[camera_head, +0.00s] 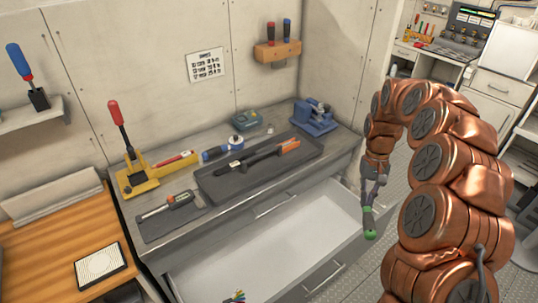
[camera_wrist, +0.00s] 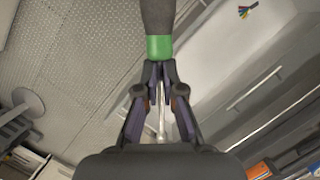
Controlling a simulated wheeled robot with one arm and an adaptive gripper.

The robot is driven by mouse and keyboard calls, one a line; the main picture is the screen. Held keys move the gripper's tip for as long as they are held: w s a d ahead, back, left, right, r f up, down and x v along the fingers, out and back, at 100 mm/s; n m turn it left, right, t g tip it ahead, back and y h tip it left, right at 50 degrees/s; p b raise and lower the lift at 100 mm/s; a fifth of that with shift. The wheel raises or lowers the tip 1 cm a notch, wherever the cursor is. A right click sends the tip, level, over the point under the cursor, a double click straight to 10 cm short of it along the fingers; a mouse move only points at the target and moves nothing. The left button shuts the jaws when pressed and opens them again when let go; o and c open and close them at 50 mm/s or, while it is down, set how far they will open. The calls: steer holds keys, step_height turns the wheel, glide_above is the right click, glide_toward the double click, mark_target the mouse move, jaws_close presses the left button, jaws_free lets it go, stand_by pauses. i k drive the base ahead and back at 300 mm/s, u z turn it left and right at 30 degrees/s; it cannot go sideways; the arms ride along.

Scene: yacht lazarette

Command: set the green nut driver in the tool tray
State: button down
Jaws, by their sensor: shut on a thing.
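My gripper (camera_head: 369,203) hangs low to the right of the workbench, near the right end of the open drawer. It is shut on the green nut driver (camera_head: 370,234). In the wrist view, my gripper (camera_wrist: 160,72) pinches the nut driver (camera_wrist: 159,47) just by its green band. A dark grey handle part runs past the top edge of the frame, and a thin metal shaft shows between the fingers. A dark grey tray (camera_head: 222,186), likely the tool tray, lies on the workbench to the left of my gripper. A long black tool with an orange end (camera_head: 265,156) lies in it.
The white drawer (camera_head: 262,255) below the worktop is pulled open, with several coloured items (camera_head: 235,297) in it. A blue vise (camera_head: 315,117) stands behind the tray's right end. A small dark mat (camera_head: 172,219) with a tool lies left of the tray.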

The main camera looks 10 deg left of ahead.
mark_target(269, 170)
steer(key=i, duration=1.05)
steer(key=u, duration=2.5)
